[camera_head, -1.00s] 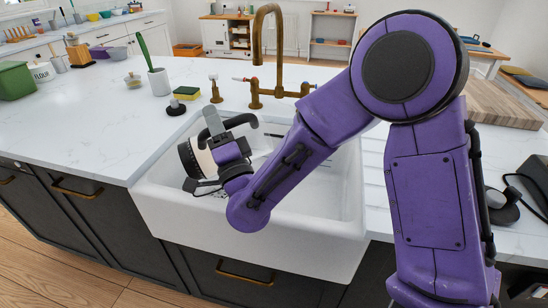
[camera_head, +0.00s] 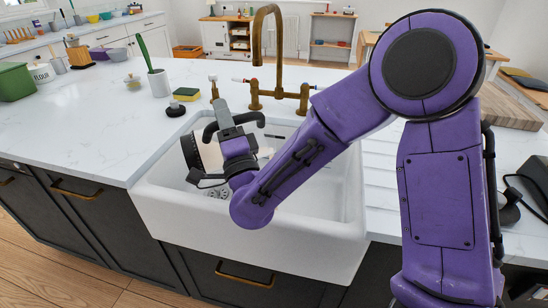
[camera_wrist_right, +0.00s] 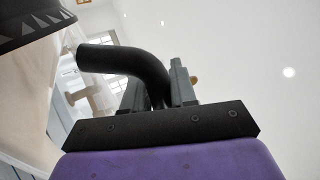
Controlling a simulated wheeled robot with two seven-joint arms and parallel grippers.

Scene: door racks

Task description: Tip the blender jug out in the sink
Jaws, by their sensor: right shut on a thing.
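The blender jug (camera_head: 209,155) is tilted onto its side over the left part of the white sink (camera_head: 170,217). Its dark base collar faces left, and its black handle (camera_head: 243,118) is on the upper right side. My right gripper (camera_head: 222,122) is shut on the handle. In the right wrist view the curved black handle (camera_wrist_right: 125,57) runs between the two fingers (camera_wrist_right: 160,88), and a dark toothed part of the jug shows at top left. My arm hides part of the jug and its mouth, so I cannot tell what is inside. My left gripper is not in view.
A brass tap (camera_head: 266,60) stands behind the sink. A yellow-green sponge (camera_head: 186,94), a dark stopper (camera_head: 175,109) and a white pot with a green-handled brush (camera_head: 159,82) stand on the counter to the left. A wooden board (camera_head: 508,108) lies at right.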

